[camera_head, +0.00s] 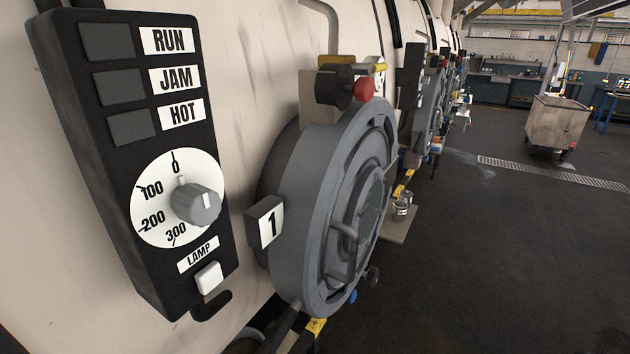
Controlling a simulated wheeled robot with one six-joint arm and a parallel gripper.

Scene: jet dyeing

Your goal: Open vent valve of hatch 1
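The round grey hatch (318,222) stands closed on the pale machine wall, seen at a steep angle, with a plate numbered 1 (265,222) on its left side. Above its top rim is a fitting with a black round body (333,84), a red ball knob (363,90) and a yellow lever (366,66). I take this fitting for the vent valve, but no label on it is readable. The yellow lever lies roughly level. I cannot tell from this view whether the valve is open. My gripper does not show.
A black panel (72,130) with RUN, JAM and HOT windows, a dial (175,198) and a white lamp button (209,277) stands left of the hatch. More hatches (432,105) line the wall behind. A cart (558,122) stands far right. The dark floor between is mostly clear.

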